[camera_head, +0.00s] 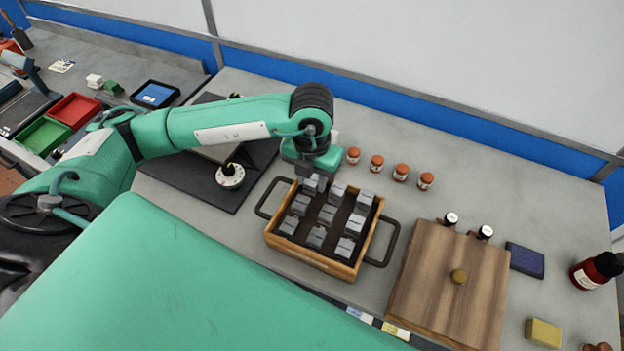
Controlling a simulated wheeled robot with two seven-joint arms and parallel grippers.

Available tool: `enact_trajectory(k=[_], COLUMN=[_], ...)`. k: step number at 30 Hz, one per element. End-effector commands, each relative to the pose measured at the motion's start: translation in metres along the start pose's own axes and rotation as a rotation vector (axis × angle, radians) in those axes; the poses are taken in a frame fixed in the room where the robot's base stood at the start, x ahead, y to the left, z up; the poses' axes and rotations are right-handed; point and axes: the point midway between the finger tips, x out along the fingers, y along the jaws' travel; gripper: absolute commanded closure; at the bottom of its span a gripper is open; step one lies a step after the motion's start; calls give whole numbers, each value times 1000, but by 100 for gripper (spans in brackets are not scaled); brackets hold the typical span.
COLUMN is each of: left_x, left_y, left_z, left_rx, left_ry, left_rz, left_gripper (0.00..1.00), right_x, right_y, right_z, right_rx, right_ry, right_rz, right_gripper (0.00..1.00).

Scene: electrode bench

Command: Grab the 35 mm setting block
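A wooden tray (308,257) with black handles stands on the grey bench and holds several small grey setting blocks in rows. Their labels are too small to read, so I cannot tell which one is the 35 mm block. My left gripper (314,180) points down at the tray's back left corner, at a grey block (311,186) there. The fingertips are small and dark, and I cannot tell whether they are open or shut on that block. Other blocks, such as the front right one (345,247), are in plain sight. My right gripper is not in view.
Several orange-capped jars (376,163) stand behind the tray. A wooden board (450,285) with a round knob is to its right, close to the tray's handle. A black plate (215,185) with a white dial (230,176) lies left. Bench at the back right is clear.

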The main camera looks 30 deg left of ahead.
Motion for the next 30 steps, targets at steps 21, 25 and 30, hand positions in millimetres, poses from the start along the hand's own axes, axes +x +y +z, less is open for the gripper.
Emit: enact_trajectory(k=[21, 25, 30], left_x=[5, 1, -16], left_y=[0, 0, -1], left_z=[0, 1, 1], left_rx=[1, 1, 3], left_ry=[-1, -2, -4], left_rz=[-1, -1, -2], left_gripper=[100, 100, 100], right_x=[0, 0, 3], right_y=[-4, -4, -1], right_z=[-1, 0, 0], right_rx=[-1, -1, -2], right_ry=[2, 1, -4], right_rz=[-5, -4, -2], right_gripper=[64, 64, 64])
